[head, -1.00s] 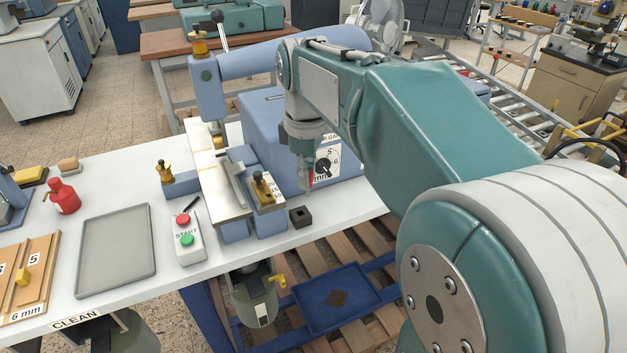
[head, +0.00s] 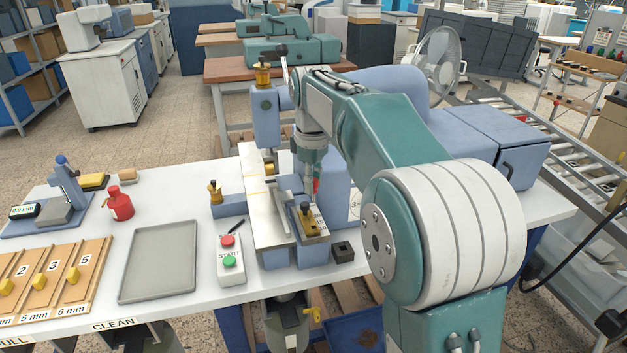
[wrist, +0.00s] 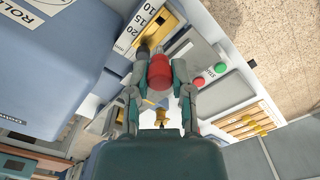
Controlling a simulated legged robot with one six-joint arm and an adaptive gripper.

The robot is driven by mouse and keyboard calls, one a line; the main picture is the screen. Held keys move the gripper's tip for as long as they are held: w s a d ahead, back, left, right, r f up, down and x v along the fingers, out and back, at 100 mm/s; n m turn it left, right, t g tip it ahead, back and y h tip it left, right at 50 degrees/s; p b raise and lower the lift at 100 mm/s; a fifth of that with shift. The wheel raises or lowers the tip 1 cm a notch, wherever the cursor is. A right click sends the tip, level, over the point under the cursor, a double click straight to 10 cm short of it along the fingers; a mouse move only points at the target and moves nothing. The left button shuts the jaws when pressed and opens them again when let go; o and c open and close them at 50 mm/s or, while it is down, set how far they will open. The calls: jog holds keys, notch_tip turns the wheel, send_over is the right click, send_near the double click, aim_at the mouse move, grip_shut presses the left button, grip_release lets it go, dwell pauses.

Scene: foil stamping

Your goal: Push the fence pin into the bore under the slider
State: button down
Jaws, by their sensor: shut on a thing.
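My gripper (head: 314,172) points down beside the press and is shut on a red-headed fence pin (head: 317,187). The wrist view shows the red pin head (wrist: 160,72) between both fingers. The slider (head: 307,219) is a brass block with a knob on a scale at the front of the table. It also shows in the wrist view (wrist: 163,27), just beyond the pin. The pin appears above and slightly behind the slider in the head view.
A black square block with a hole (head: 343,251) stands right of the slider. A steel fence bar (head: 278,211) lies to its left. A START button box (head: 230,259), a grey tray (head: 160,262) and a red bottle (head: 119,204) stand further left. The blue press housing is close behind.

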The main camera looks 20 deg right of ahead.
send_over(313, 218)
jog(key=s, duration=0.3)
jog(key=shift+w+a+f, duration=0.1)
jog(key=shift+a+f, duration=0.1)
jog(key=shift+f, duration=1.2)
jog(key=shift+w+a+f, duration=0.1)
jog(key=shift+a+f, duration=0.05)
jog(key=shift+f, duration=1.2)
jog(key=shift+s+f, duration=0.15)
jog(key=shift+f, duration=1.9)
jog(key=shift+c, duration=2.2)
grip_release()
notch_tip(313, 218, up, 12)
jog(key=shift+f, duration=0.25)
jog(key=shift+r, duration=0.2)
